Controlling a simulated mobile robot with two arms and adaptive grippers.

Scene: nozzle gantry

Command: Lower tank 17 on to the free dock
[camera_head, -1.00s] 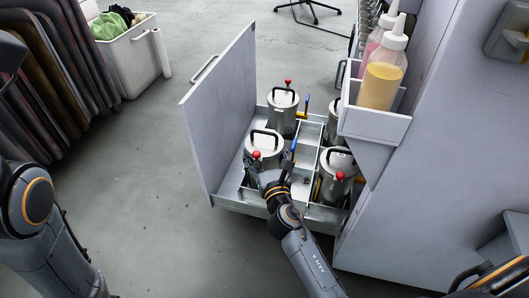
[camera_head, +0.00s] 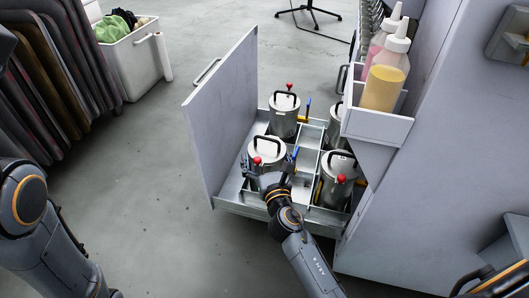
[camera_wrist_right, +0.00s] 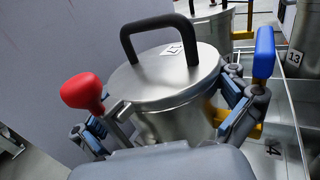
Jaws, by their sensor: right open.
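A steel tank (camera_head: 267,154) with a black loop handle, a red knob and a blue lever stands upright in the front left bay of the pulled-out drawer (camera_head: 238,203). In the right wrist view the same tank (camera_wrist_right: 171,125) fills the middle, and its lid label is too small to read surely. My right gripper (camera_head: 267,181) is open, its fingers on both sides of the tank's body below the lid. The tank's base is hidden behind the gripper and drawer wall. My left gripper is out of view; only the left arm shows.
Other tanks stand close by: one behind (camera_head: 284,116), one at front right (camera_head: 336,178), and another partly hidden (camera_head: 335,122). The tall drawer front (camera_head: 223,120) rises at left. A bottle shelf (camera_head: 375,123) overhangs at right. A bare compartment (camera_head: 309,148) lies between the tanks.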

